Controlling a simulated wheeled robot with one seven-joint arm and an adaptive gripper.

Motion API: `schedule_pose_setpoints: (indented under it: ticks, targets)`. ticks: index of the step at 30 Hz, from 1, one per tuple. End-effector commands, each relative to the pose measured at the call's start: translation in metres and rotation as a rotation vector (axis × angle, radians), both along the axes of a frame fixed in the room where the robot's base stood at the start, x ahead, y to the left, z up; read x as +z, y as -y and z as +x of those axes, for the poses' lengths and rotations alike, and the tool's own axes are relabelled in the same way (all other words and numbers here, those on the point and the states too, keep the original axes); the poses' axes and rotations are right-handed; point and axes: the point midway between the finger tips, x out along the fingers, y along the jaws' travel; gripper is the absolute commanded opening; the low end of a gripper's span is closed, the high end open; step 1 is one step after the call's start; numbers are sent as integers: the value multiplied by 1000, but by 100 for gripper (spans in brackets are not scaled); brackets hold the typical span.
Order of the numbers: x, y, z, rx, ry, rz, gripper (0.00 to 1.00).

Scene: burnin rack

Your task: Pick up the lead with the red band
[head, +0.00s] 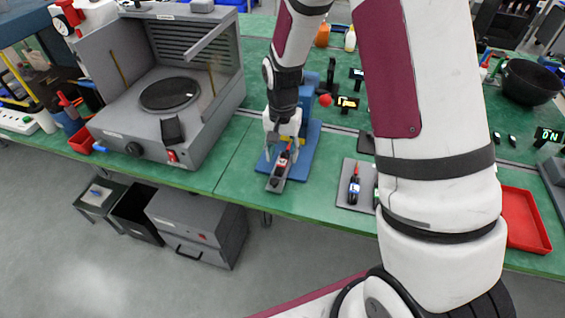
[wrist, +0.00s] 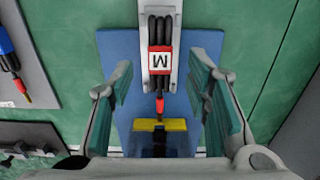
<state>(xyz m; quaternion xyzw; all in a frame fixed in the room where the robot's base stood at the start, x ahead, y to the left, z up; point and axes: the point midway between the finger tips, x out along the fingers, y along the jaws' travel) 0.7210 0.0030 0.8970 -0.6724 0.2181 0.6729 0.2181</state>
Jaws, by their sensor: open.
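The lead with the red band (wrist: 159,60) is a bundle of black cable with a red band around a white label marked "M" and a red tip. It lies in a grey holder (wrist: 178,12) over a blue base (wrist: 119,60). In the head view the red-banded lead (head: 282,160) shows small at the front of the blue stand (head: 302,150). My gripper (wrist: 165,100) is open, with one finger on each side of the lead and clear space between. In the head view my gripper (head: 282,140) hangs just above the lead, partly hiding it.
A lead with a blue band (head: 354,188) lies on a grey plate (head: 343,195) to the right. A yellow block (wrist: 160,125) sits near the lead's red tip. A grey hooded station (head: 215,125) stands left. A red tray (head: 541,225) is at far right. Green bench shows between.

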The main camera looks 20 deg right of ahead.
Motion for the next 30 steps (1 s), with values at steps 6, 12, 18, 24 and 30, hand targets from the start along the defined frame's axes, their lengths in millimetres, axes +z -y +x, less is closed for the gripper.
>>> schedule_pose_setpoints:
  ticks: [6, 12, 18, 24, 30]
  targets:
    - [-24, 0, 0, 0, -1, 0, 44]
    - [-26, 0, 0, 0, 1, -1, 44]
    - [-25, 0, 0, 0, 1, -1, 12]
    - [-25, 0, 0, 0, 1, -1, 0]
    - [-25, 0, 0, 0, 1, -1, 0]
